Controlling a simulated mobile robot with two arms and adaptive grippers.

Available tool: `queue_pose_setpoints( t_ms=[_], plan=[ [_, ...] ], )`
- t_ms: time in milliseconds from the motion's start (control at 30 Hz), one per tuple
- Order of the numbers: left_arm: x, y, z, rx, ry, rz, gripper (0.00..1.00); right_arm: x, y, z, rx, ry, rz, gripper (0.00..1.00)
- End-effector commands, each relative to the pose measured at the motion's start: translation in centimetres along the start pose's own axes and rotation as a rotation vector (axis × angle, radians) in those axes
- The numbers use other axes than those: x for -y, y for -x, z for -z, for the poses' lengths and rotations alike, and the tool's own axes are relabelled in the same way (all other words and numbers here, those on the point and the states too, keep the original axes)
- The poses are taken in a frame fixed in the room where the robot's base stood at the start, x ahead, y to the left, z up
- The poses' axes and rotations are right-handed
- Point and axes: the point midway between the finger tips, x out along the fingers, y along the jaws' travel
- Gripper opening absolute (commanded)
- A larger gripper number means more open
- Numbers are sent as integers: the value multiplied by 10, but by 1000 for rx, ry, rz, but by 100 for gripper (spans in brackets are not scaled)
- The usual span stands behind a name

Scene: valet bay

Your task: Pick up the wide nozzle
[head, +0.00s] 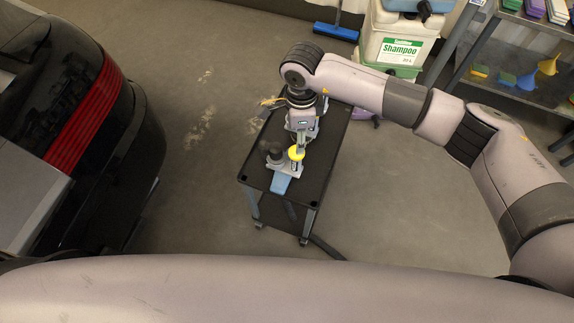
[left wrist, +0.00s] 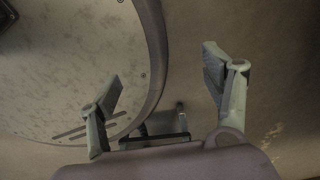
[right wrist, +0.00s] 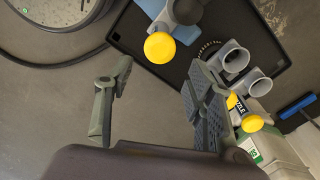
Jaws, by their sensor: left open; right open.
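On the black cart top (head: 317,157) lie grey nozzle parts (head: 286,167), a flat blue piece (head: 280,183) and a dark round part (head: 274,150). I cannot tell for sure which is the wide nozzle; the flat blue piece (right wrist: 150,7) is cut off by the right wrist view's top edge. My right gripper (head: 299,149) is over the cart, open and empty, partly hiding the parts. In the right wrist view a round yellow cap (right wrist: 159,47) and two grey open-ended tubes (right wrist: 233,58) show beyond its fingers (right wrist: 158,72). My left gripper (left wrist: 163,72) is open and empty.
A shampoo container (head: 398,45) and a blue broom (head: 336,31) stand behind the cart. A metal shelf (head: 520,85) with sponges and funnels is at right. A dark car (head: 85,110) stands at left. The floor between car and cart is clear.

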Motion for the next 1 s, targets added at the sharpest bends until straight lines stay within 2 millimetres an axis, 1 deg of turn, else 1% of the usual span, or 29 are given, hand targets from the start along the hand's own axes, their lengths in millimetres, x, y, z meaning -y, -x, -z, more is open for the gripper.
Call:
queue_pose_setpoints(
  t_ms=[33, 167, 200, 300, 400, 500, 667, 900, 1000],
  plan=[
    [-1, -12, -2, 2, 0, 0, 73, -1, -19, 0, 1, -2, -3, 49],
    [-1, -27, -2, 0, 0, 0, 73, -1, -48, -1, 2, -3, -3, 49],
    [0, -32, -1, -2, 0, 0, 73, 0, -57, -1, 2, -3, -2, 49],
    [0, -40, 6, -13, 0, 1, 73, 0, -73, -1, 3, -4, -2, 49],
    [2, -45, 15, -27, 0, 3, 73, 0, -84, -1, 3, -4, -1, 49],
    [2, -46, 19, -35, 0, 3, 73, 0, -88, -1, 3, -4, -1, 49],
    [2, -50, 17, -32, 0, 3, 73, -1, -96, -2, 4, -3, -2, 49],
    [0, -70, 8, -21, 0, 2, 73, -3, -134, -3, 5, -5, -2, 49],
    [0, -73, 6, -18, 0, 1, 73, -3, -140, -3, 5, -3, -1, 49]
  ],
)
